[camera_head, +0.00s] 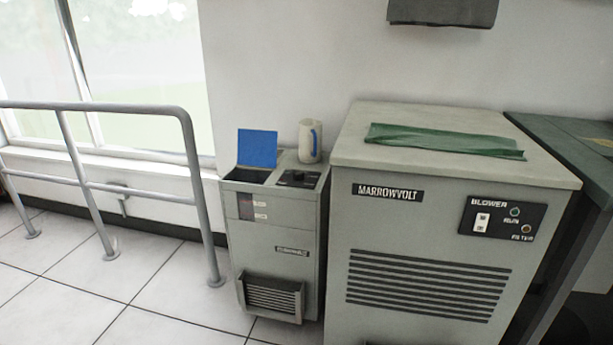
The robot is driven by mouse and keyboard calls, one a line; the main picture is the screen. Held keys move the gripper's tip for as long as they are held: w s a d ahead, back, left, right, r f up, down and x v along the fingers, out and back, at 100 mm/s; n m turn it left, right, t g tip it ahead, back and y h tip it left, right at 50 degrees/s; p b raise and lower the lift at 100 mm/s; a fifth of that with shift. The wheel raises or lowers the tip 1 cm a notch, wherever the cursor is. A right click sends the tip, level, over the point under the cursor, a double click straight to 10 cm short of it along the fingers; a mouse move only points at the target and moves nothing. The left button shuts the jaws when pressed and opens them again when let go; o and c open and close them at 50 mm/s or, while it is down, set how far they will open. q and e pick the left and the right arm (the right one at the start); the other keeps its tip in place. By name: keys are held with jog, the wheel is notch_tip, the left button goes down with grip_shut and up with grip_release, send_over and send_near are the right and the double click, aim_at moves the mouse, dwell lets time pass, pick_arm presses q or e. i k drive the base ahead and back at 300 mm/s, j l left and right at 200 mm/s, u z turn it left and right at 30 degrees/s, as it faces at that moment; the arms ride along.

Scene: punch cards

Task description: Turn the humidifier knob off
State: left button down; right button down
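The humidifier looks to be the narrow grey cabinet (272,225) in the middle of the head view; its small label is too blurred to read. A dark knob (297,175) sits on a black panel on its top, at the right. The knob's setting is too small to tell. A blue flap (257,148) stands up behind an opening at the top left of the cabinet. Neither of my grippers is in view.
A larger MARROWVOLT cabinet (440,255) with a green cloth (443,139) on top stands close on the right. A grey railing (189,190) is at the left. Tiled floor (160,290) is open in front.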

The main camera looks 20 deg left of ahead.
aim_at(298, 175)
jog(key=j+z, duration=0.1)
jog(key=z, duration=0.55)
jog(key=i+j+z, duration=0.1)
jog(key=j+z, duration=0.3)
jog(key=j, duration=0.15)
jog(key=j+z, duration=0.35)
jog(key=j, duration=0.15)
jog(key=j+z, duration=0.1)
jog(key=j, duration=0.45)
jog(key=k+j+z, duration=0.1)
jog(key=j, duration=0.5)
